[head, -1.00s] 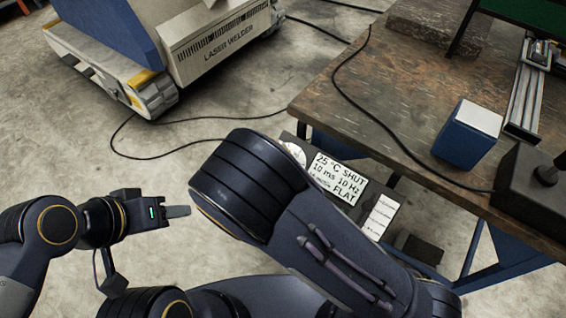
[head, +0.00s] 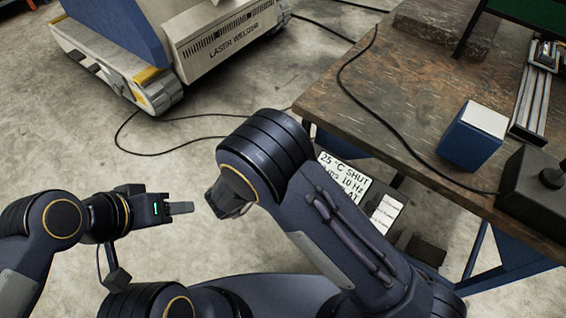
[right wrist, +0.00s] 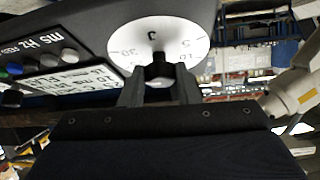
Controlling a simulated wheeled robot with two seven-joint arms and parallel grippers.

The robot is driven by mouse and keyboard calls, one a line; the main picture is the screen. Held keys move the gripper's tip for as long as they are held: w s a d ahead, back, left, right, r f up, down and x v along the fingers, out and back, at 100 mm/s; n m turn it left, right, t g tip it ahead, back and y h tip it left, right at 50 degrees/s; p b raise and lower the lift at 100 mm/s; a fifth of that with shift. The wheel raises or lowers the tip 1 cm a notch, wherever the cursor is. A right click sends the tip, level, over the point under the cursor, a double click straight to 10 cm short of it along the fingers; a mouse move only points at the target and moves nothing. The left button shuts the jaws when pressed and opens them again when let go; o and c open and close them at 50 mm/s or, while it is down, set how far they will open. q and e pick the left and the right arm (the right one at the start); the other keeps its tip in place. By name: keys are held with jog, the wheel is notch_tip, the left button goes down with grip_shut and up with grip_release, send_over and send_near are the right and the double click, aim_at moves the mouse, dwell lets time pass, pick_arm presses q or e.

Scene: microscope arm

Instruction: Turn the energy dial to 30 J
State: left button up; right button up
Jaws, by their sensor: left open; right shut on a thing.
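The energy dial (right wrist: 201,31) is a white disc with dark numbers and a "J" in the right wrist view. A black knob (right wrist: 160,70) stands at its middle. My right gripper (right wrist: 159,92) is shut on the knob, one finger on each side. I cannot tell which number the knob points to. In the head view the dial and the right gripper's fingers are hidden by my right arm. The control panel's display (head: 345,172) shows partly there, with "25 °C SHUT". My left gripper (head: 182,208) is open and empty, away from the panel.
The panel is beside a worktable (head: 410,105) with a blue-and-white box (head: 472,137). A laser welder (head: 235,45) stands on the floor at the back left. A black cable (head: 352,90) crosses the tabletop. Coloured buttons (right wrist: 50,60) sit beside the dial.

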dwell(0.5)
jog(key=o, duration=1)
